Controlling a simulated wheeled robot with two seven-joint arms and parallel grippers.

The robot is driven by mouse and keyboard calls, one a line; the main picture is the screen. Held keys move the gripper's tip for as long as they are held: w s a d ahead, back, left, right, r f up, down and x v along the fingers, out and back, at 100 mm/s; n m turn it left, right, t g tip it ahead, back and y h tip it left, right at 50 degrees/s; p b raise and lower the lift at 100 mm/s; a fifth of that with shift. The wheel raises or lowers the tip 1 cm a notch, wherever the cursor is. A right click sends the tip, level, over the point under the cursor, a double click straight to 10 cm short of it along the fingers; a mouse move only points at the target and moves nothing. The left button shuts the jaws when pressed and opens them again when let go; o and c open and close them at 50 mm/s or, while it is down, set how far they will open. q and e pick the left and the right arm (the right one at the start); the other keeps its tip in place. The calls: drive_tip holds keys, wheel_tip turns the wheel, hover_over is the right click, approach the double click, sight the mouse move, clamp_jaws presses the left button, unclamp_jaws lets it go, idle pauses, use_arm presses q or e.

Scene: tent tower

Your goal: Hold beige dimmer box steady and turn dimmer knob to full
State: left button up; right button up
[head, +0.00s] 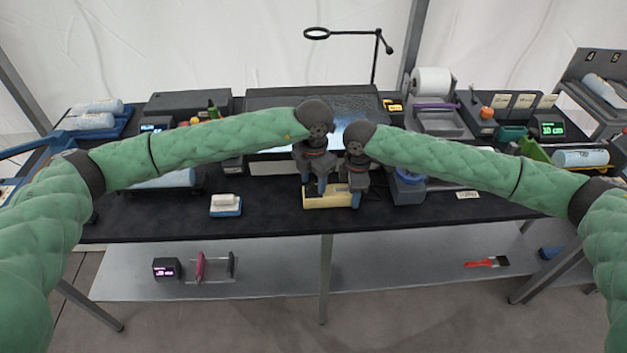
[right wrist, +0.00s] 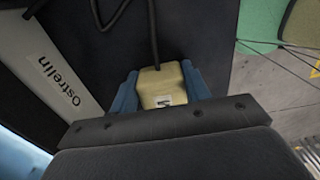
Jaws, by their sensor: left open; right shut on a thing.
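The beige dimmer box (head: 327,203) sits on the dark bench top near its front edge, below both grippers. My right gripper (head: 355,198) is shut on the right end of the box. In the right wrist view the box (right wrist: 161,84) shows between the blue fingers, with a small black-and-white mark on its face. My left gripper (head: 317,192) is open and points down over the left-middle part of the box. I cannot tell whether it touches the box. The dimmer knob cannot be made out and may be hidden by my left gripper.
A white-topped blue block (head: 226,205) stands left of the box, and a blue-grey container (head: 408,187) stands close on its right. A dark cable (right wrist: 153,35) runs from the box. A lit panel and a magnifier ring (head: 317,33) are behind. Bench between block and box is clear.

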use_arm(q)
drive_tip(key=shift+f, duration=0.3)
drive_tip(key=c, duration=1)
drive_tip(key=shift+m, duration=2.5)
drive_tip(key=o, duration=1)
